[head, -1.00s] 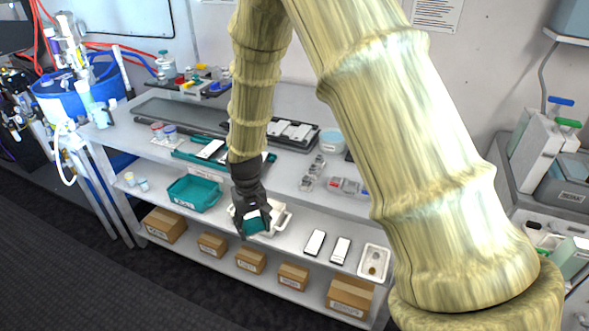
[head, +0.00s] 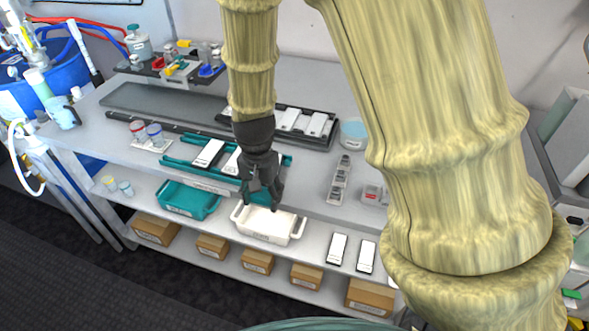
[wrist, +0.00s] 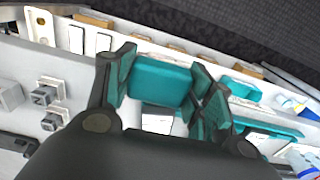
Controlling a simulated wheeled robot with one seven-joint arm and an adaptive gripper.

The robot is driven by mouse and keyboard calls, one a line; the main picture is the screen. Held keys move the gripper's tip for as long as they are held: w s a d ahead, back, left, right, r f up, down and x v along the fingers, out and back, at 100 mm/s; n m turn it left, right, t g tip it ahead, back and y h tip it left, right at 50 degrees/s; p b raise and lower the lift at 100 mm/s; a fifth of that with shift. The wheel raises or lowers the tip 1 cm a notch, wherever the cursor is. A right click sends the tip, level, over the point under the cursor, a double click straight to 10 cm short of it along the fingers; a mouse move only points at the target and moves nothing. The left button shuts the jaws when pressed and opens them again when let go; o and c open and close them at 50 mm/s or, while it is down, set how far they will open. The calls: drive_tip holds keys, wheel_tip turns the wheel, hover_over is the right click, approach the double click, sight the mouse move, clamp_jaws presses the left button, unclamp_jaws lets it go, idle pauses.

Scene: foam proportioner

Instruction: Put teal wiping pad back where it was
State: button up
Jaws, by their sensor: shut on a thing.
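My gripper (wrist: 163,88) is shut on the teal wiping pad (wrist: 160,80), which sits between its two fingers in the wrist view. In the head view my gripper (head: 264,196) hangs in front of the upper worktop's edge, above the white bin (head: 268,224) on the lower shelf. The pad is mostly hidden by the fingers there. A teal tray (head: 185,165) with white-topped pads (head: 208,153) lies on the worktop just behind my gripper. My gripper covers part of that tray.
A teal bin (head: 188,200) stands left of the white bin. Two white-topped blocks (head: 338,248) lie to its right. Small clear boxes (head: 339,180) and a dark rack of white blocks (head: 305,122) are on the worktop. Cardboard boxes (head: 257,262) line the bottom shelf.

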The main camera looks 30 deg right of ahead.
drive_tip(key=p, duration=0.5)
hover_over(303, 181)
drive_tip(key=shift+s+f, duration=0.1)
drive_tip(key=shift+f, duration=0.5)
drive_tip(key=shift+f+p, duration=0.9)
drive_tip(key=shift+f, duration=0.85)
drive_tip(key=shift+f, duration=0.2)
drive_tip(key=o, duration=1.2)
drive_tip(key=shift+c, duration=0.2)
drive_tip(key=shift+r, duration=0.3)
wheel_tip(303, 181, up, 12)
drive_tip(key=b, duration=0.4)
drive_tip(key=shift+f, duration=0.1)
